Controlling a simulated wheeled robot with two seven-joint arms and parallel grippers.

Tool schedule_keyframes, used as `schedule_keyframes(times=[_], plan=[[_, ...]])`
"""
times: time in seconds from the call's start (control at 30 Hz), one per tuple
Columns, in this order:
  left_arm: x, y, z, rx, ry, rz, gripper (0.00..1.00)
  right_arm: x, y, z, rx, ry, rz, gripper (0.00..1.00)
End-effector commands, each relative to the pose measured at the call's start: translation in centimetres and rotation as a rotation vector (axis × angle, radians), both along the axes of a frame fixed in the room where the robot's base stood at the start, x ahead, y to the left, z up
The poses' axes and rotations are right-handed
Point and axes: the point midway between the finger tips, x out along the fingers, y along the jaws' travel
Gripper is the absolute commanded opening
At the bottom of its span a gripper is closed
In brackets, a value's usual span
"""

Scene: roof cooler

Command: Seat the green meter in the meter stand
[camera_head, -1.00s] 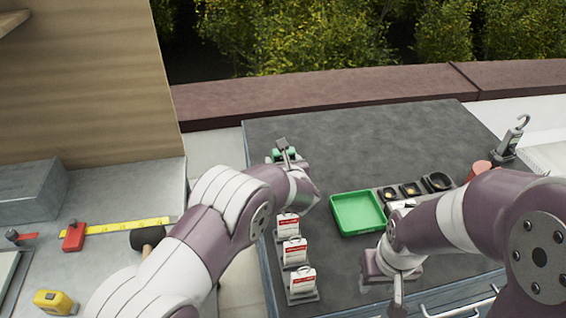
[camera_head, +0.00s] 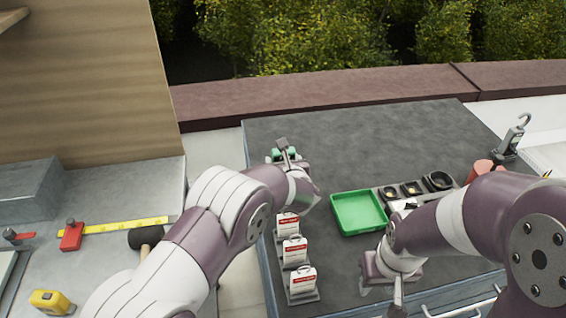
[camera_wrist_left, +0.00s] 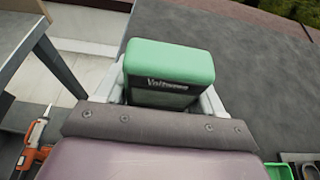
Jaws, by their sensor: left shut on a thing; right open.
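In the head view only small green bits of the meter (camera_head: 277,154) show around the gripper. I cannot make out the meter stand; whether the meter touches it is hidden. My right gripper (camera_head: 397,290) is open, low over the worktop's front edge, its fingertips partly hidden.
A green tray (camera_head: 357,229) lies mid-worktop (camera_head: 350,140), beside a dark holder with several cups (camera_head: 411,190). Several white-and-red packs (camera_head: 294,252) stand in a row near the left edge. A lamp-like tool (camera_head: 513,138) stands far right. The back middle is clear.

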Motion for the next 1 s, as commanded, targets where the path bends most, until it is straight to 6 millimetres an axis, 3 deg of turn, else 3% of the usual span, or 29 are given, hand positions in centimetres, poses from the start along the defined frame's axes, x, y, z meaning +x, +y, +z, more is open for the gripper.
schedule_keyframes(times=[0.53,0.57,0.63,1.0], plan=[[0.02,-0.02,-0.32,0.0,-0.002,0.0,0.2,0.01,0.0,-0.72,0.0,0.0,0.0,0.43],[0.03,-0.02,-0.27,0.0,-0.001,0.0,0.75,0.0,0.0,-0.67,0.0,0.0,0.0,0.43],[0.02,-0.01,-0.27,0.0,-0.001,0.0,0.97,0.0,0.0,-0.64,0.0,0.0,0.0,0.43],[-0.51,-0.15,-0.23,0.0,0.001,-0.001,0.98,0.0,0.0,-0.82,0.0,0.0,0.0,0.43]])
